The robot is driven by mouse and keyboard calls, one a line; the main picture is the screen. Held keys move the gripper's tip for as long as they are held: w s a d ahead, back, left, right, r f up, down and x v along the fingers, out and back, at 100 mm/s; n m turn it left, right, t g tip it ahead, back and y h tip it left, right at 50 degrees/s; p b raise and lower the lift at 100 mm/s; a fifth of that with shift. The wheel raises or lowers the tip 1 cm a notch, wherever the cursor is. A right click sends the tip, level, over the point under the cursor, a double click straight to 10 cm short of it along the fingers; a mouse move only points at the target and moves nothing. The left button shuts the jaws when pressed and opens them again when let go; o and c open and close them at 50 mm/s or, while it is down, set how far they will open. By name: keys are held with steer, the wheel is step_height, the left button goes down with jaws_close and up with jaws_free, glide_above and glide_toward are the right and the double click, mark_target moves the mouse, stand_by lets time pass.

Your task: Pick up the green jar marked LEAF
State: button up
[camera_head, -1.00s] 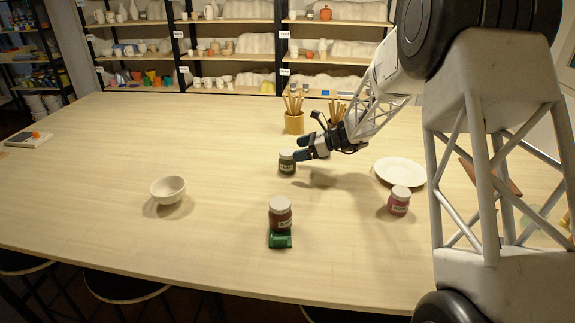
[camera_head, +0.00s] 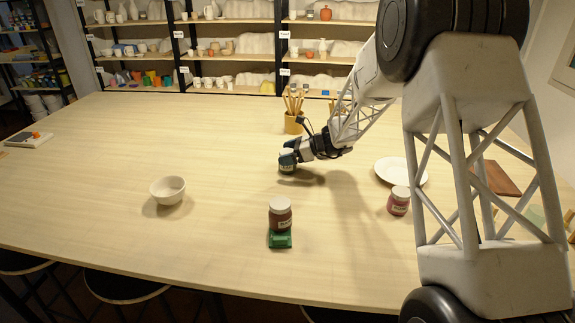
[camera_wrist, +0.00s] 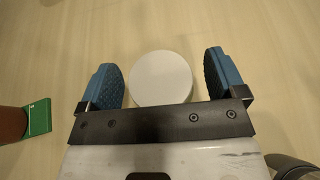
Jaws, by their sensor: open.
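The green jar (camera_head: 287,166) with a white lid stands upright on the table, partly hidden by my gripper in the head view. Its label is hard to read now. My gripper (camera_head: 288,158) is around the jar's upper part. In the wrist view, the jar's round white lid (camera_wrist: 160,78) sits between the two blue-padded fingers of my gripper (camera_wrist: 165,80). The fingers are open, with a small gap to the lid on the left and a wider gap on the right.
A brown jar (camera_head: 280,215) stands on a green block (camera_head: 280,239) nearer the front. A pink-red jar (camera_head: 398,201) and a white plate (camera_head: 402,171) are to the right. A bowl (camera_head: 168,190) is at left. A brush pot (camera_head: 293,122) stands behind my gripper.

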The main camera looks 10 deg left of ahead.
steer(key=shift+c, duration=0.3)
steer(key=c, duration=1.1)
steer(key=shift+r, duration=0.1)
steer(key=shift+c, duration=0.2)
steer(key=shift+r, duration=1.5)
steer(key=shift+s+d+r, duration=0.1)
steer(key=shift+s+r, duration=0.05)
steer(key=shift+r, duration=0.1)
steer(key=s+d, duration=0.2)
steer(key=s, duration=0.5)
steer(key=s+d+r, duration=0.1)
steer(key=s+d, duration=0.2)
steer(key=s, duration=0.4)
steer(key=shift+s+d+r, duration=0.15)
steer(key=shift+s, duration=0.2)
